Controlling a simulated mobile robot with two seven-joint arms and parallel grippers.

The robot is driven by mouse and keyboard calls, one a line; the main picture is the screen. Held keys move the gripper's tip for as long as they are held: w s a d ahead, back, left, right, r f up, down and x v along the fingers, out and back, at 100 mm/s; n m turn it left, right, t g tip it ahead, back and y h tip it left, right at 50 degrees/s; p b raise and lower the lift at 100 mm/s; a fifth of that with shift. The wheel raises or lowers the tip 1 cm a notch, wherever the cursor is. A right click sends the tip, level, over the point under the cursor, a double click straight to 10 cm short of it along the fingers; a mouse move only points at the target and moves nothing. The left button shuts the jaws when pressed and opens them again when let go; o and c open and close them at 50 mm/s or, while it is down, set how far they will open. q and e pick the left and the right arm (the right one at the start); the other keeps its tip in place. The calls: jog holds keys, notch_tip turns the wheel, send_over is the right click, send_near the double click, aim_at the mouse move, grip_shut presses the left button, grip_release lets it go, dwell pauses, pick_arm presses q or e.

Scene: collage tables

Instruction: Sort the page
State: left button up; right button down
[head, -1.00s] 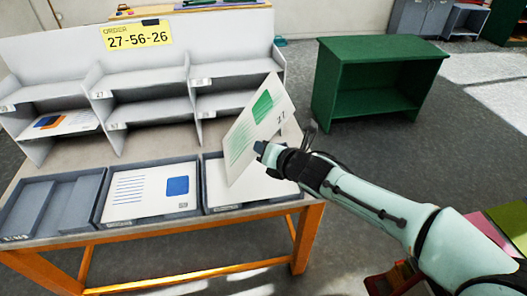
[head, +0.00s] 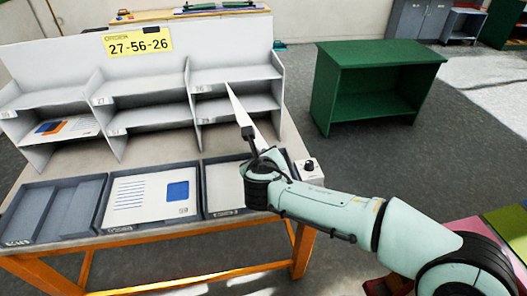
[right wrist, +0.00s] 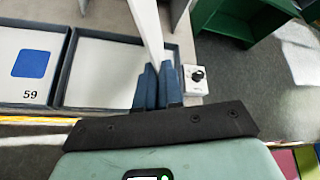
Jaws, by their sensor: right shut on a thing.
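My right gripper (head: 253,148) is shut on a white page (head: 240,110), held upright and seen almost edge-on in front of the right column of the pigeonhole shelf (head: 145,125). The page (right wrist: 149,32) also shows edge-on between the blue fingers (right wrist: 156,85) in the right wrist view; its printed face is hidden. A yellow order sign (head: 138,41) reads 27-56-26. A page with a blue square (head: 150,195), numbered 59 in the right wrist view, lies in the middle tray. A page with blue and orange shapes (head: 65,128) lies in the lower left compartment. My left gripper is not in view.
The left tray (head: 52,210) looks empty. The right tray (head: 207,185) has a pale bottom or sheet, partly hidden by my arm. A small white box with a black knob (head: 308,167) sits at the table's right edge. A green shelf unit (head: 375,85) stands behind.

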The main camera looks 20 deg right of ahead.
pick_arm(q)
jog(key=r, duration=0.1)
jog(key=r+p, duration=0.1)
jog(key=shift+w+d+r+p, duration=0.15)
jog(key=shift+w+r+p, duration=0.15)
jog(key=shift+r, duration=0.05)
pick_arm(e)
jog(key=shift+r+n+h, duration=0.1)
jog(key=shift+n+h, duration=1)
jog(key=shift+n, duration=0.1)
pick_arm(q)
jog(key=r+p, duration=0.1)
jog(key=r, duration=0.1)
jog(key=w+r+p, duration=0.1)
jog(key=p, duration=0.1)
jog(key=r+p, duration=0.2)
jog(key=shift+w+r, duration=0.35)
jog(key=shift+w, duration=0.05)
pick_arm(e)
jog(key=n+t+h, duration=0.1)
jog(key=n+h, duration=0.3)
jog(key=n, duration=0.2)
jog(key=shift+h, duration=0.4)
